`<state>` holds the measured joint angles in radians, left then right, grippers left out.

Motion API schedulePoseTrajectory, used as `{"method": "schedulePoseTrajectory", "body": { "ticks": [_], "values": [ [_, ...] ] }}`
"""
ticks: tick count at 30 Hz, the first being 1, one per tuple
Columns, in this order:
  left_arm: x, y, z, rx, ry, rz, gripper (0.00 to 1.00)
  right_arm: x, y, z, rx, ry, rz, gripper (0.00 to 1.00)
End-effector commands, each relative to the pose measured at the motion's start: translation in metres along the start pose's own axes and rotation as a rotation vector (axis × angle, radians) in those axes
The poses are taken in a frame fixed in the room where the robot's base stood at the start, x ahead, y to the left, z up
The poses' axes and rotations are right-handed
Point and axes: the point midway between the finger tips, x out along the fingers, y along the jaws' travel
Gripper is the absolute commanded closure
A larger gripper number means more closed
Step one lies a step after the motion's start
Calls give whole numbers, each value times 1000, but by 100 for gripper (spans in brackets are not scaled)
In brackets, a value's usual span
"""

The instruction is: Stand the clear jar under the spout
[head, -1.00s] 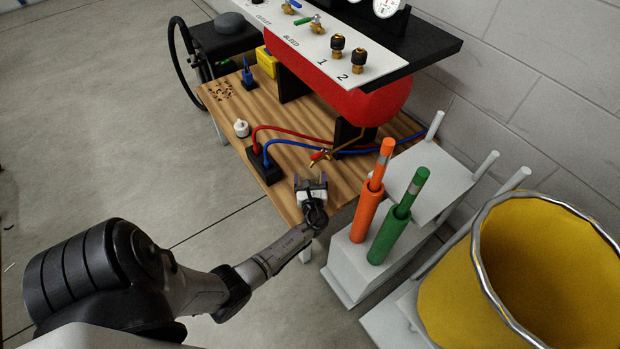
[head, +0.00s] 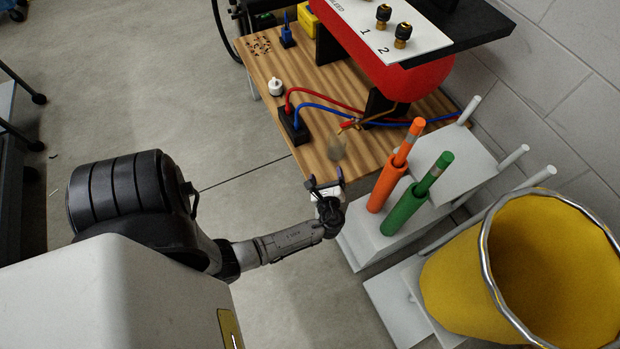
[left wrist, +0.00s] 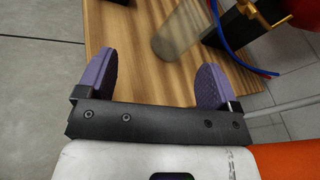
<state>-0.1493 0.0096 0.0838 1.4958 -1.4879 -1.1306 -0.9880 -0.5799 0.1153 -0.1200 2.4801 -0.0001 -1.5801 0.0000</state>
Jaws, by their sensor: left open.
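The clear jar (head: 336,148) stands on the wooden table near its front edge, in front of my left gripper (head: 326,178). In the left wrist view the jar (left wrist: 178,35) is a see-through cylinder beyond the fingertips. My left gripper (left wrist: 155,66) is open, with nothing between its purple fingers, and sits apart from the jar at the table's edge. The spout (head: 348,124) is a brass tube with a red part, and its end shows close above the jar in the head view. I cannot tell whether the jar is exactly under it. My right gripper is not in view.
A black block (head: 293,126) with red and blue cables lies left of the jar. Orange (head: 388,182) and green (head: 409,207) holders with rods stand to the right, close to my left gripper. A yellow bucket (head: 463,287) is further right. A red tank (head: 413,80) is behind.

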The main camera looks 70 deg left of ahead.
Motion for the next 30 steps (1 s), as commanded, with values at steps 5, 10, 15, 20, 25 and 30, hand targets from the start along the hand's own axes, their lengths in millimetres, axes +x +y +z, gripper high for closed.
{"method": "schedulePoseTrajectory", "body": {
  "ticks": [5, 10, 15, 20, 25, 30],
  "values": [
    [-40, 30, 19, -561, 231, 225, 14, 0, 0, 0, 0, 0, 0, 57],
    [-104, 44, 29, -986, 497, 514, 14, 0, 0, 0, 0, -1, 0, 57],
    [-175, 47, 48, -1214, 725, 810, 14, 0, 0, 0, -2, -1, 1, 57],
    [-224, 49, 67, -1292, 860, 1021, 14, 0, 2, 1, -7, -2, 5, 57],
    [-248, 49, 79, -1310, 923, 1128, 14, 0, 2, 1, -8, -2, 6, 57],
    [-252, 49, 81, -1314, 934, 1147, 14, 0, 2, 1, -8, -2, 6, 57]
  ]
}}
